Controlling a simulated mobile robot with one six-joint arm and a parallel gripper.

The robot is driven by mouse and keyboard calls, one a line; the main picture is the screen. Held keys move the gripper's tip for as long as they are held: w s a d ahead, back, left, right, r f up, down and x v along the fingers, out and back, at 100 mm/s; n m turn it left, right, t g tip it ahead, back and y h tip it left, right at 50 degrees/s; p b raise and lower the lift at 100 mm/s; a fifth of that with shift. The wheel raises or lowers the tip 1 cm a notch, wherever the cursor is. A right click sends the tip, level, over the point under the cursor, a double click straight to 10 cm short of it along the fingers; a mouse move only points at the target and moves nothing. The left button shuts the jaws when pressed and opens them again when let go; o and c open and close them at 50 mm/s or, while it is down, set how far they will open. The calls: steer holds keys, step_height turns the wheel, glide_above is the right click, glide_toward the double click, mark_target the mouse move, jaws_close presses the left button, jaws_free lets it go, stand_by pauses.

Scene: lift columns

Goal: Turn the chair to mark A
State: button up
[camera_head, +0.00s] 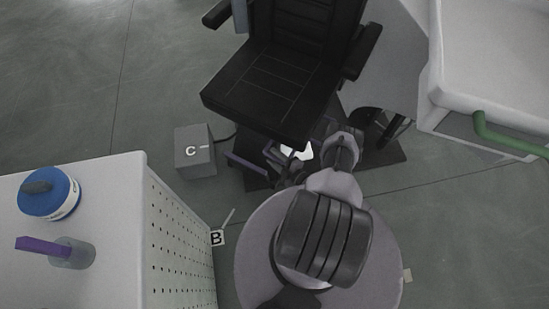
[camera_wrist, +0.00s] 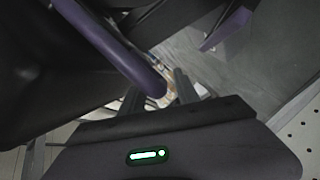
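The black chair (camera_head: 275,85) with a padded seat and armrests stands at the top middle of the head view, its seat front toward my arm. Purple bars (camera_head: 247,166) show low under the seat. My gripper (camera_head: 290,155) is low at the chair's front edge, partly hidden by my arm. In the wrist view a purple bar (camera_wrist: 115,50) runs down to between the fingers of my gripper (camera_wrist: 158,92). The fingers stand apart, with a gap at the bar's right side; contact is not clear. Mark A is not visible; marks B (camera_head: 217,238) and C (camera_head: 191,150) are.
A grey box bearing C stands left of the chair. A white unit (camera_head: 490,60) with a green handle (camera_head: 505,142) is at right. Floor at upper left is clear.

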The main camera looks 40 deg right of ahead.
jaws_close()
steer(key=shift+d, duration=0.1)
stand_by(1.2)
